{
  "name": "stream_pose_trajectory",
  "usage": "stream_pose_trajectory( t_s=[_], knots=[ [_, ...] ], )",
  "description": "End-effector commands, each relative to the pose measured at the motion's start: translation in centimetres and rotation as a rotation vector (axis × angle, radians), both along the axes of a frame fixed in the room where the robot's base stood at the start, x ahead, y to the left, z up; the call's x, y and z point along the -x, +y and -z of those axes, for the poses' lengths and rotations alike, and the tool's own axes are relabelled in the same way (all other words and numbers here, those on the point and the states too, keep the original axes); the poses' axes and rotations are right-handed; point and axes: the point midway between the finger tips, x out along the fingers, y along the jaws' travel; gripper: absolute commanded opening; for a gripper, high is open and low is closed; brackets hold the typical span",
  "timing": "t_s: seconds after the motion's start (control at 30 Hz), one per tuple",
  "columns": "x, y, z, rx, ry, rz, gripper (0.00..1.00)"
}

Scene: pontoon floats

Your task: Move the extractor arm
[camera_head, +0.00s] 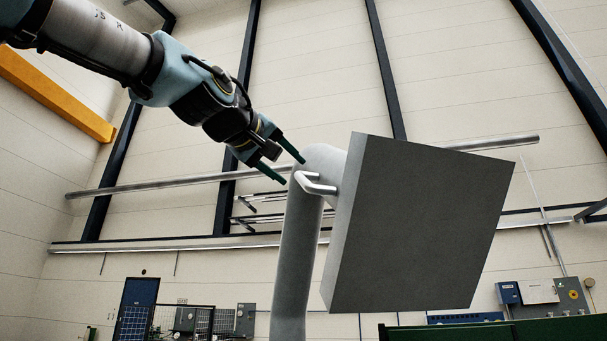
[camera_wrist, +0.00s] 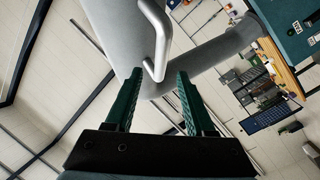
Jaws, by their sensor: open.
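The extractor arm is a grey tube (camera_head: 296,250) that rises and bends at the top into a large grey square hood (camera_head: 425,225). A light bar handle (camera_head: 316,184) sticks out at the bend, beside the hood. My gripper (camera_head: 295,171) is open and reaches from the upper left, with its green fingertips close to the handle. In the wrist view the handle (camera_wrist: 158,40) comes down from above, and its lower bend lies between the two open fingers (camera_wrist: 154,88) in the picture. The jaws are not closed on it. I cannot tell whether they touch it.
A blue door (camera_head: 137,308) and a mesh fence stand low at the back left. Grey and blue wall boxes (camera_head: 540,291) hang at the right, above a green edge (camera_head: 490,331). Pipes run along the wall behind.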

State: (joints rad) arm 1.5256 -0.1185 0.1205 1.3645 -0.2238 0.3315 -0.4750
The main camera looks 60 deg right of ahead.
Motion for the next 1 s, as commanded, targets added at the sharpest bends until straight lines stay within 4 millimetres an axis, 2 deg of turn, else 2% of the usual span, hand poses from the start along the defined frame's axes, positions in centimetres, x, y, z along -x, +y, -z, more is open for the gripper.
stream_pose_trajectory(
  t_s=[0.1,0.33,0.5,0.77,1.0],
  knots=[
    [-0.2,-2.5,-0.4,-0.003,-0.002,0.0,0.55],
    [-0.6,-5.8,-0.2,-0.003,-0.002,-0.002,0.55],
    [-0.7,-6.8,0.0,-0.002,-0.002,-0.002,0.55],
    [-0.7,-6.9,0.1,-0.001,-0.002,-0.002,0.55],
    [-0.7,-6.9,0.1,-0.002,-0.002,-0.002,0.3]
  ],
)
